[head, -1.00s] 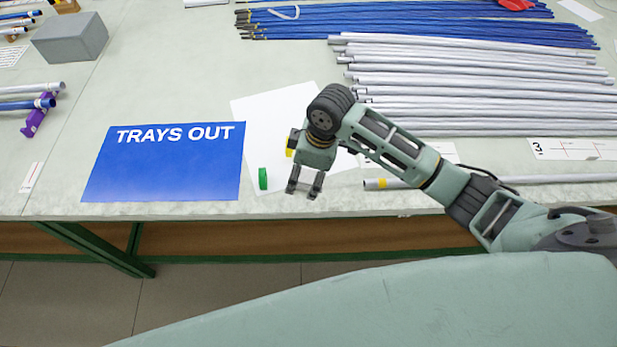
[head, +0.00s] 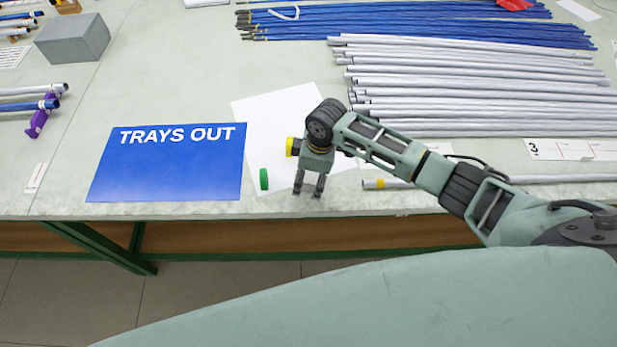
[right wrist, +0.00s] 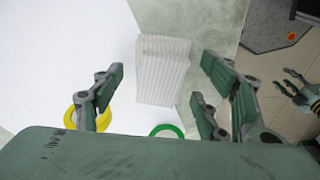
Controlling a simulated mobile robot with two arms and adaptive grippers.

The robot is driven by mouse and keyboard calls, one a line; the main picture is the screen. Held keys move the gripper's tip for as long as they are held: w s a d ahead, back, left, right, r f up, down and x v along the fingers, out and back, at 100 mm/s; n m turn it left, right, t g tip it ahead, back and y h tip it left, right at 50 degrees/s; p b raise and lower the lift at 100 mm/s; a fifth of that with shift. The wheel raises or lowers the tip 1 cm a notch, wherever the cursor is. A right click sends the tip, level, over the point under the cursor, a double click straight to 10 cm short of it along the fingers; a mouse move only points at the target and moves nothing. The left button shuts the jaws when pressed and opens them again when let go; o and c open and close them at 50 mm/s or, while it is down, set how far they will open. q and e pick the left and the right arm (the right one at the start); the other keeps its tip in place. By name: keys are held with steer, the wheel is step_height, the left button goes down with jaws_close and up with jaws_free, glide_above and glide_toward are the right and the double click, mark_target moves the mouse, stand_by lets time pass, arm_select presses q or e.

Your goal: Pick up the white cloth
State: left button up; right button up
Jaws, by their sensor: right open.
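The white cloth (right wrist: 163,70) shows in the right wrist view as a folded, ribbed stack on a white sheet. I cannot make it out in the head view, where my right arm covers part of the sheet. My right gripper (head: 309,192) is open and empty, near the table's front edge in the head view. In the right wrist view its fingers stand apart on either side of the cloth; I cannot tell the height gap. My left gripper (right wrist: 290,82) shows small at the right of that view, over the floor, its fingers apart.
A green ring (head: 264,179) and a yellow ring (head: 291,146) are close to my right gripper. The white sheet (head: 270,125) lies beside a blue "TRAYS OUT" sign (head: 167,170). Grey rods (head: 480,90) and blue rods (head: 420,22) lie behind. A grey block (head: 73,38) stands back left.

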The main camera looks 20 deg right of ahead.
mark_target(307, 176)
steer(key=shift+c, duration=0.6)
steer(key=c, duration=1.1)
steer(key=shift+c, duration=0.2)
steer(key=shift+r, duration=0.45)
step_height(307, 176, up, 3)
steer(key=shift+w+f+b, duration=0.1)
steer(key=shift+b, duration=0.55)
steer(key=s+d+r, duration=0.2)
steer(key=s+r, duration=0.1)
steer(key=s, duration=0.2)
steer(key=s+d+r+b, duration=0.1)
steer(key=s+d+r, duration=0.1)
steer(key=s+r, duration=0.2)
steer(key=shift+s+d+r+b, duration=0.2)
steer(key=shift+s+d+b, duration=0.1)
steer(key=shift+s, duration=0.75)
